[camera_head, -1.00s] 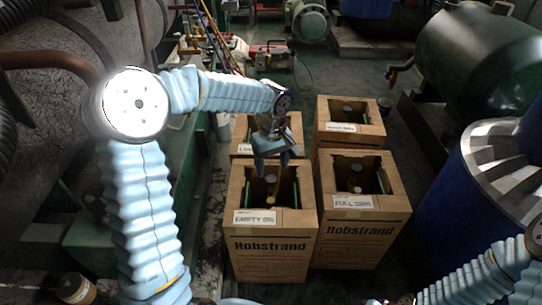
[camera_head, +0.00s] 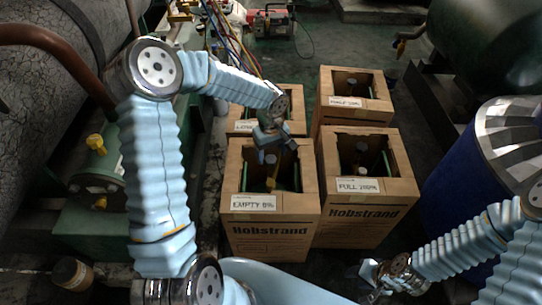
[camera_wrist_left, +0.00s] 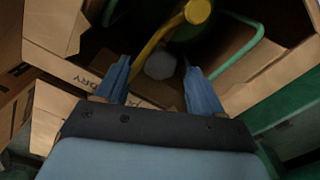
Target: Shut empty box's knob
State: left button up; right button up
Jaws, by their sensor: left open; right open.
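The box labelled EMPTY 0% (camera_head: 270,228) is an open cardboard Hobstrand box at the front left of a group of boxes. Inside it stands a dark cylinder with a knob on top and a yellow hose or pipe (camera_head: 271,184). My left gripper (camera_head: 270,160) is open above the back of this box's opening. In the left wrist view, its two blue fingers (camera_wrist_left: 157,85) point into the box, with the grey knob (camera_wrist_left: 160,65) between and just beyond the tips. Contact cannot be told. My right gripper (camera_head: 368,285) is low at the lower right, away from the boxes, open.
Beside it stands the FULL 100% box (camera_head: 368,213). Two more boxes stand behind: HALF 50% (camera_head: 352,108) and one partly hidden by my left arm (camera_head: 243,118). A blue barrel (camera_head: 470,165) is at right. A green handle (camera_wrist_left: 240,55) curves inside the box.

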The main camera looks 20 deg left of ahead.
pick_arm(q)
jog(key=shift+f, duration=0.95)
jog(key=shift+c, duration=0.4)
jog(key=c, duration=1)
